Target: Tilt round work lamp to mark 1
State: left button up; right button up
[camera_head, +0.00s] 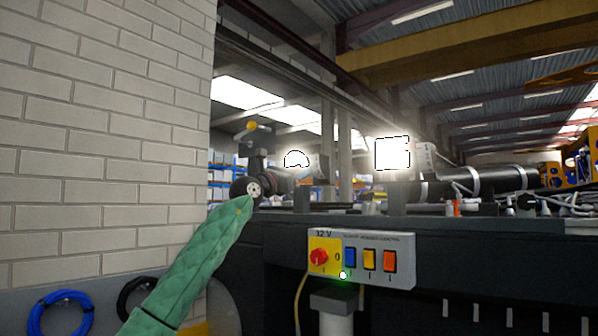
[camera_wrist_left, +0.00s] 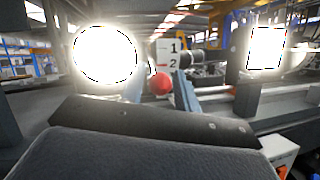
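The round work lamp (camera_wrist_left: 105,53) is lit and glows white at the left of the left wrist view. In the head view the round lamp (camera_head: 297,160) shows just right of my left gripper (camera_head: 276,178). A white plate (camera_wrist_left: 171,52) with the marks 1 above and 2 below stands beside the lamp. A red ball knob (camera_wrist_left: 161,83) lies between the two fingers of my left gripper (camera_wrist_left: 160,84), with a small gap showing on either side. The gripper looks open around it. Whether a finger touches the knob is hard to tell. My right gripper is out of view.
A lit square lamp (camera_head: 392,153) stands further right on the dark chassis (camera_head: 470,224). A 12 V switch box (camera_head: 361,258) with a red rotary switch and coloured rockers hangs on its front. A brick wall (camera_head: 100,130) closes the left side.

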pick_arm(q)
grip_shut()
jog(key=shift+s+a+r+y, duration=0.15)
jog(key=shift+s+r+y, duration=0.05)
jog(key=shift+r+y, duration=0.5)
jog(key=shift+s+r+n+g+y, duration=0.1)
jog(key=shift+r+n+g+y, duration=0.25)
jog(key=shift+r+g, duration=0.3)
jog(key=shift+a+r+b, duration=0.1)
jog(key=shift+r+b, duration=0.1)
jog(key=shift+b, duration=0.15)
jog(key=shift+r, duration=0.55)
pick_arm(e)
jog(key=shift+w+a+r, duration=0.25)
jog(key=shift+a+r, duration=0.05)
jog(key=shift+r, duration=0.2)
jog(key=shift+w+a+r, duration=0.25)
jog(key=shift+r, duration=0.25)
pick_arm(q)
jog(key=shift+o, duration=1.7)
grip_release()
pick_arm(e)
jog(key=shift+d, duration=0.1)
pick_arm(q)
jog(key=shift+f+b, duration=0.2)
jog(key=shift+b, duration=0.1)
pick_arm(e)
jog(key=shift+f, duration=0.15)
